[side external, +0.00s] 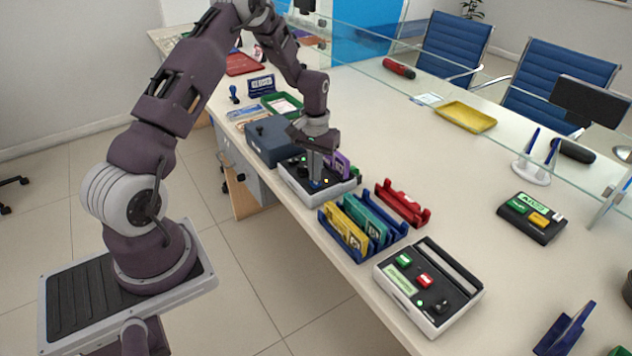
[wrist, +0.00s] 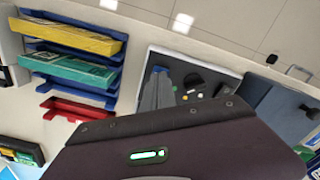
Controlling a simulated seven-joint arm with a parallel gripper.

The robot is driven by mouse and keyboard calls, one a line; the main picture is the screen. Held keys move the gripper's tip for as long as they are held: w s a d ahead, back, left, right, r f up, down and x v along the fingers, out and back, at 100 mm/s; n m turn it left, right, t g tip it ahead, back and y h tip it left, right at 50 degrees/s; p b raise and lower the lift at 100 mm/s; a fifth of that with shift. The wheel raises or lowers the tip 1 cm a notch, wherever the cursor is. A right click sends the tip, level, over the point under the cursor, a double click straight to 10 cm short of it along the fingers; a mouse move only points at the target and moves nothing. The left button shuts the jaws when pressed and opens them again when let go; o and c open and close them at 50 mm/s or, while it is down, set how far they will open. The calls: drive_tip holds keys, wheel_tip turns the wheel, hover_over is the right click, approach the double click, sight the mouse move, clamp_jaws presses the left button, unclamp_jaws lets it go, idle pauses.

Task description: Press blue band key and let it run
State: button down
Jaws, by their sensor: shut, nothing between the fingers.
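A light-cased machine with a dark panel (side external: 297,172) stands on the counter; it also shows in the wrist view (wrist: 221,75). My gripper (side external: 315,179) is shut and empty, pointing down over this panel. A small blue key (side external: 319,185) shows right at the fingertips in the side view. In the wrist view a blue patch (wrist: 160,70) shows just beyond the grey fingers (wrist: 158,92), which partly hide it. I cannot tell whether the fingertips touch the key or sit just above it. Dark knobs and a small light show beside it.
A blue rack with yellow and teal holders (side external: 362,226) and a red rack (side external: 402,204) stand close by. A second machine (side external: 430,287) with green and red keys is nearer the front. A dark blue-grey box (side external: 273,140) stands behind. The counter's middle is clear.

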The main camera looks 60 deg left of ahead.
wheel_tip(320, 180, up, 8)
idle(0.5)
drive_tip(key=s+d+r+m+t, duration=0.1)
drive_tip(key=s+d+r, duration=0.4)
drive_tip(key=r, duration=0.4)
drive_tip(key=s+d+r+m+t, duration=0.2)
drive_tip(key=s+d+r, duration=0.2)
drive_tip(key=d+r, duration=0.4)
drive_tip(key=s+d+r+m+t, duration=0.1)
drive_tip(key=s+d, duration=0.3)
drive_tip(key=s, duration=0.4)
drive_tip(key=s+d+r+m+t, duration=0.1)
drive_tip(key=s+d, duration=0.3)
drive_tip(key=s, duration=0.5)
drive_tip(key=shift+r+m+t, duration=0.3)
drive_tip(key=shift+r+m, duration=0.1)
drive_tip(key=shift+m, duration=0.1)
